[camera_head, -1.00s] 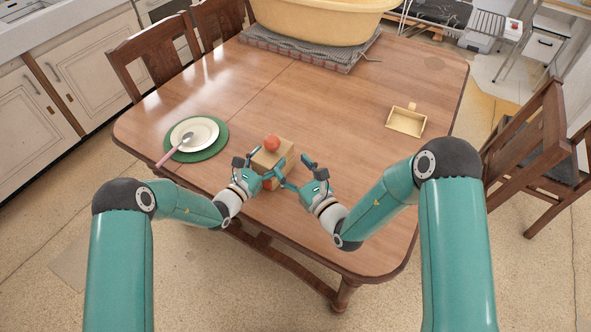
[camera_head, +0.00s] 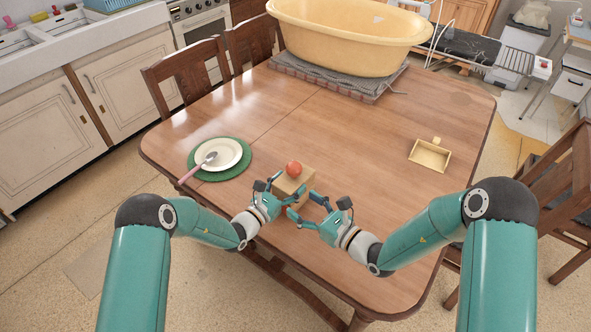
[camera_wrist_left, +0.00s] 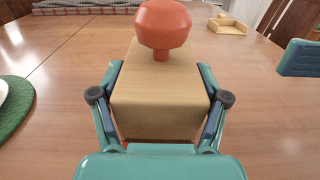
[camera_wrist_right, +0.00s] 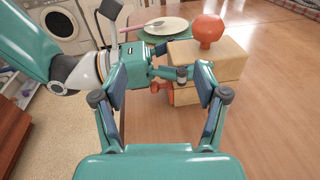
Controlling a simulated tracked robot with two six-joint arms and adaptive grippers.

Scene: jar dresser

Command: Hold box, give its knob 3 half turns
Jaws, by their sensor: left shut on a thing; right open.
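The wooden box (camera_head: 296,187) stands on the table near its front edge, with a red-orange knob (camera_head: 293,168) on top. In the left wrist view the box (camera_wrist_left: 158,100) sits between both fingers, and the knob (camera_wrist_left: 163,27) rises above it. My left gripper (camera_head: 283,205) is shut on the box from the front left. My right gripper (camera_head: 315,206) is open and empty, just right of the box and apart from it. In the right wrist view the box (camera_wrist_right: 222,62) and knob (camera_wrist_right: 208,30) are beyond the right fingers, up and to the right.
A green mat (camera_head: 244,166) with a cream plate (camera_head: 219,152) and a spoon (camera_head: 208,158) lies left of the box. A small pale tray (camera_head: 430,156) is at the right. A large yellow tub (camera_head: 345,40) stands on a cloth at the back. The middle of the table is clear.

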